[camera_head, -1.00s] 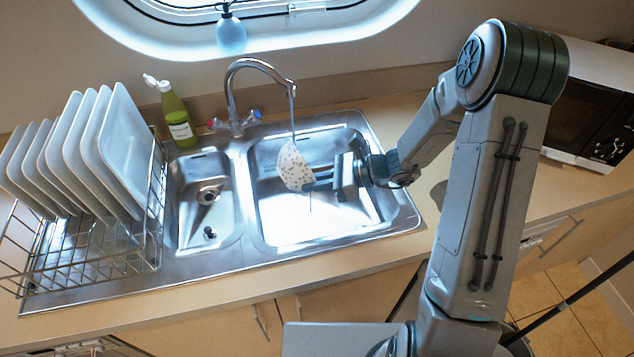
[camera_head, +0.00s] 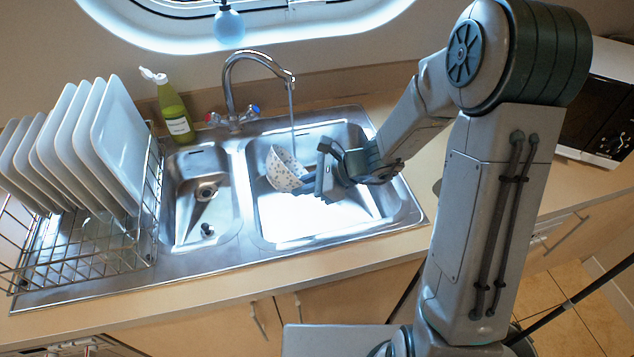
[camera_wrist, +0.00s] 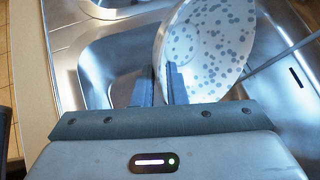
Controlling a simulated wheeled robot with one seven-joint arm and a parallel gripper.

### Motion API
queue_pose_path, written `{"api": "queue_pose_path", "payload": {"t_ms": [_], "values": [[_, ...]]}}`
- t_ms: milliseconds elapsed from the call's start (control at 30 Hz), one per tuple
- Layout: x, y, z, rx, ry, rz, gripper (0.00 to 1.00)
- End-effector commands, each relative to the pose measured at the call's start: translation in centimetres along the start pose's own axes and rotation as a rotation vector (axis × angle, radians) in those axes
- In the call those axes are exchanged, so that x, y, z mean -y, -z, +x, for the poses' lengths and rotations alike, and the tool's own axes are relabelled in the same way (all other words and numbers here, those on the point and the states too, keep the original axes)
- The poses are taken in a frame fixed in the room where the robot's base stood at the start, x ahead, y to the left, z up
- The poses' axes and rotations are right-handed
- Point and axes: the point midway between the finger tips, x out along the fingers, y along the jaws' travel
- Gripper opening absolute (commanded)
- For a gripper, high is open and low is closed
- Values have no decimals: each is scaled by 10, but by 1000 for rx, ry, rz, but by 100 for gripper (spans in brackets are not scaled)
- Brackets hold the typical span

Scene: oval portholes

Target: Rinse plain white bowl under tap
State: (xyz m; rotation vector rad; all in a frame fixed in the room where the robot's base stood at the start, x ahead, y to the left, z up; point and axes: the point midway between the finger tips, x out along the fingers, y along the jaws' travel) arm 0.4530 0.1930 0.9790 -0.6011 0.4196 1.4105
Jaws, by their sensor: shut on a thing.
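The bowl in my gripper is white with grey-blue spots, not plain; it is in the head view (camera_head: 284,170) and the wrist view (camera_wrist: 205,50). It is tilted over the right basin of the sink (camera_head: 330,222), its inside partly showing. My gripper (camera_head: 305,187) is shut on its rim from the right; the two fingers also show in the wrist view (camera_wrist: 163,85). The chrome tap (camera_head: 232,95) arches over the basin and is running. Its thin water stream (camera_head: 292,115) comes down at the bowl; where exactly it lands is hard to tell.
A wire rack (camera_head: 85,255) with several white plates (camera_head: 120,140) stands at the left. A green bottle (camera_head: 175,112) stands behind the sink. A microwave (camera_head: 600,120) is at the far right. The right basin's front is clear.

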Motion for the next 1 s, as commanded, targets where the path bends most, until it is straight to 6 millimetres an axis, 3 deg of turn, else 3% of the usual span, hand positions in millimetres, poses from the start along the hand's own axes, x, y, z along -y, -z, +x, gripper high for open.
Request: {"api": "queue_pose_path", "payload": {"t_ms": [700,1000], "values": [[-29,-1,47,-372,114,-235,0],[-32,-36,35,-467,142,-289,0]]}}
